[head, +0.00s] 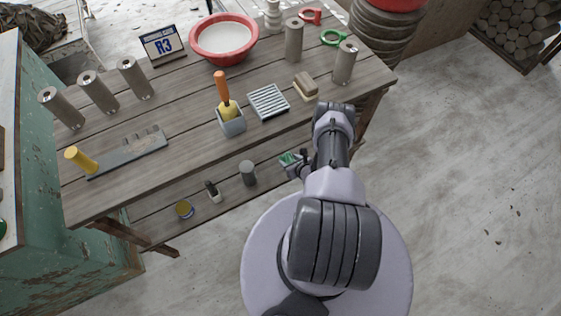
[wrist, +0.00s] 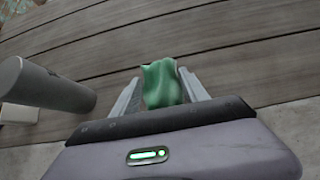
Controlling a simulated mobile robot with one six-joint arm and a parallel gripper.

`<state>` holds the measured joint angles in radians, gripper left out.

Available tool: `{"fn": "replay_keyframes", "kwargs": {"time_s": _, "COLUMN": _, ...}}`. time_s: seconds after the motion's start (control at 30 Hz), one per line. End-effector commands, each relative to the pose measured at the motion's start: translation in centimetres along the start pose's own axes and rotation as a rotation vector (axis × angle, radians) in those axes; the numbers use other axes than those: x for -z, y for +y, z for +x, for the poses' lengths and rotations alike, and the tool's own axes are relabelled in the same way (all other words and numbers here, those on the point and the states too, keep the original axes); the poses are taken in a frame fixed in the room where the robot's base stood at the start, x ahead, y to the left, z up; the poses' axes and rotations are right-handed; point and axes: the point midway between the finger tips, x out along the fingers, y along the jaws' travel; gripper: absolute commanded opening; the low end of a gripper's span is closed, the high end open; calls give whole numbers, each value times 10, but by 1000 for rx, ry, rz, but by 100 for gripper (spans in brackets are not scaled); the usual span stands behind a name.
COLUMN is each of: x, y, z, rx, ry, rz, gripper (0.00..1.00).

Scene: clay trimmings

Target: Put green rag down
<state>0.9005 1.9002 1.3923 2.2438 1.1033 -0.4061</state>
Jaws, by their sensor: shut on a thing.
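The green rag (wrist: 161,84) is pinched between the two fingers of my gripper (wrist: 160,78) in the wrist view. It is a crumpled, bunched piece of cloth, and wooden planks lie beyond it. In the head view the rag (head: 288,158) shows as a small green patch at my gripper (head: 295,162), beside the table's front edge and by the right part of the lower shelf (head: 222,195). My arm hides part of the gripper there. I cannot tell whether the rag touches the planks.
A dark grey cylinder (head: 247,172), a small dark bottle (head: 212,191) and a round tin (head: 184,209) stand on the lower shelf. A grey cylinder (wrist: 45,85) is close at left in the wrist view. The tabletop (head: 185,150) overhangs the shelf.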

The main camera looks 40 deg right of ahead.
Motion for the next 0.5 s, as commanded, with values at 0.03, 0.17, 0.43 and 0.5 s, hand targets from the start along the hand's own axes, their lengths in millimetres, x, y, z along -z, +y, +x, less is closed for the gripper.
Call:
{"fn": "replay_keyframes", "kwargs": {"time_s": 0.03, "x": -5, "y": 8, "z": 14, "rx": -4, "ry": -2, "rz": -6, "gripper": 7}}
{"fn": "replay_keyframes", "kwargs": {"time_s": 0.17, "x": -19, "y": 18, "z": 29, "rx": -1, "ry": -1, "rz": -2, "gripper": 7}}
{"fn": "replay_keyframes", "kwargs": {"time_s": 0.43, "x": 5, "y": 20, "z": 58, "rx": 0, "ry": -1, "rz": 1, "gripper": 7}}
{"fn": "replay_keyframes", "kwargs": {"time_s": 0.5, "x": 3, "y": 20, "z": 56, "rx": 0, "ry": -1, "rz": 0, "gripper": 7}}
